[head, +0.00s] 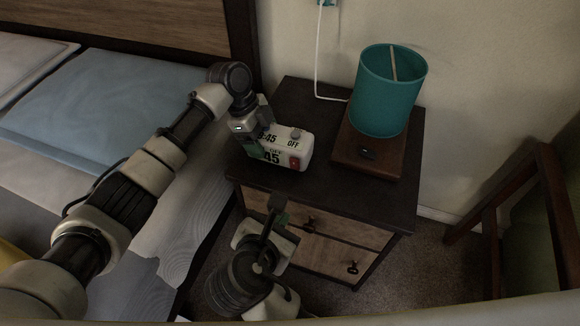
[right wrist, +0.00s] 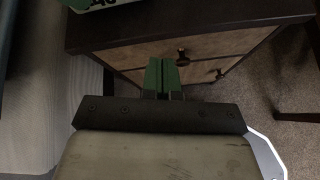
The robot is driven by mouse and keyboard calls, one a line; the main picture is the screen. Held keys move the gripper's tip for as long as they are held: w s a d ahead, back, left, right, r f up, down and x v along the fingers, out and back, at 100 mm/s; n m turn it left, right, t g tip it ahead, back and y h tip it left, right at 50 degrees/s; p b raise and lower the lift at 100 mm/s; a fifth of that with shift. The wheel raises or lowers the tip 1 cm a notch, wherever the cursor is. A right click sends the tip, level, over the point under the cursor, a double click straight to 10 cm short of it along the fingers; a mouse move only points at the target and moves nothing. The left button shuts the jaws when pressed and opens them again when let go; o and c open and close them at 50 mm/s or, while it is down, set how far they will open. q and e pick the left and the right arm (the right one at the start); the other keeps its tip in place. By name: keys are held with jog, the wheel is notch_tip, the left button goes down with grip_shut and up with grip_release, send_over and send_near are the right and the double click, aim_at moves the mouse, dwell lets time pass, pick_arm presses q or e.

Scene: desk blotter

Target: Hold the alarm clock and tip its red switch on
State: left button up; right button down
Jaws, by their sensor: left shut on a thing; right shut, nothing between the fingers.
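The white alarm clock (head: 303,147) stands on the dark nightstand in the head view, with "45" and "OFF" on it. Its red switch (head: 294,162) is at the right end of the front face. My left gripper (head: 262,143) is shut on the clock's left end. My right gripper (head: 278,207) is shut and empty, in front of the nightstand and below the clock. In the right wrist view its green fingertips (right wrist: 161,75) are together, and a bit of the clock (right wrist: 92,4) shows at the top left edge.
The nightstand (head: 390,197) has drawers with dark knobs. A teal lamp (head: 385,95) on a wooden base (head: 367,150) stands right of the clock. A bed (head: 75,95) is at left, and a wooden chair frame (head: 490,205) at right. The nightstand's front right top is clear.

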jog(key=a+r+n+t, duration=0.2)
jog(key=n, duration=0.1)
jog(key=shift+s+a+r, duration=0.1)
jog(key=shift+a+r, duration=0.2)
jog(key=shift+r, duration=0.1)
jog(key=shift+h, duration=0.3)
send_near(294, 163)
notch_tip(294, 163, down, 3)
jog(key=w, duration=0.2)
jog(key=w+d, duration=0.2)
jog(key=w, duration=0.1)
jog(key=shift+d+r, duration=0.15)
jog(key=shift+r, duration=0.05)
jog(key=shift+w+d+r, duration=0.1)
jog(key=shift+w+d, duration=0.1)
jog(key=shift+w, duration=0.35)
